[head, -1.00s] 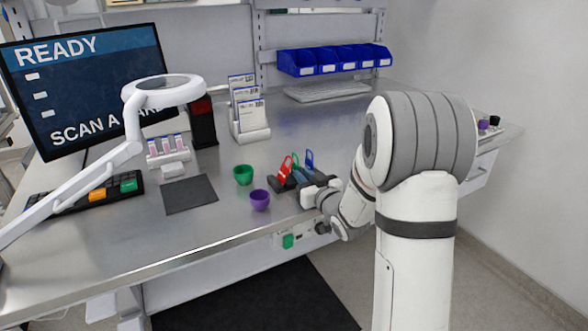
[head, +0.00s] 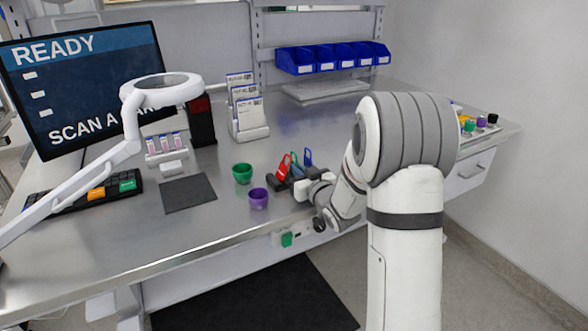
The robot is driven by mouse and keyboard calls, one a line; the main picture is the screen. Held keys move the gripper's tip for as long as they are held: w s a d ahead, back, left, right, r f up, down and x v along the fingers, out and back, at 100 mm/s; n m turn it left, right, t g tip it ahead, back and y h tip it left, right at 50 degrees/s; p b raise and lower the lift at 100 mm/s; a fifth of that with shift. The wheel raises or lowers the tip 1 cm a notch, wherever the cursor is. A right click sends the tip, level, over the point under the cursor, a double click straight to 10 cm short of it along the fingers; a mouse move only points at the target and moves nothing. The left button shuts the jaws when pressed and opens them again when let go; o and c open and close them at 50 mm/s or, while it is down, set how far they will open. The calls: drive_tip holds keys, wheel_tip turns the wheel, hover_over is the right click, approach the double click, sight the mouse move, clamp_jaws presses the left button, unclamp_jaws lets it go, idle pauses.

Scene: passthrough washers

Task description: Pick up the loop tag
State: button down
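Red (head: 283,167), green (head: 294,159) and blue (head: 308,158) loop-shaped tags stand side by side on the bench near its front edge. They seem to sit in a dark holder (head: 273,182), most of it hidden. The task does not say which tag is meant. My gripper (head: 294,184) is low at the bench's front edge, pointing left, just in front of the tags. Its fingers are small, dark and partly merged with the holder. I cannot tell whether they are apart or touch a tag.
A green cup (head: 242,173) and a purple cup (head: 258,199) stand just left of the tags. A dark mat (head: 188,194), a magnifier lamp (head: 162,92) and a card rack (head: 247,115) lie further left and back. The bench behind the tags is clear.

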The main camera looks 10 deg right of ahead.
drive_tip(key=shift+s+r, duration=0.1)
drive_tip(key=shift+s, duration=0.05)
drive_tip(key=b+v, duration=0.6)
drive_tip(key=v, duration=1.1)
drive_tip(key=shift+s+d+b, duration=0.25)
drive_tip(key=shift+s+b, duration=0.05)
drive_tip(key=shift+b, duration=0.1)
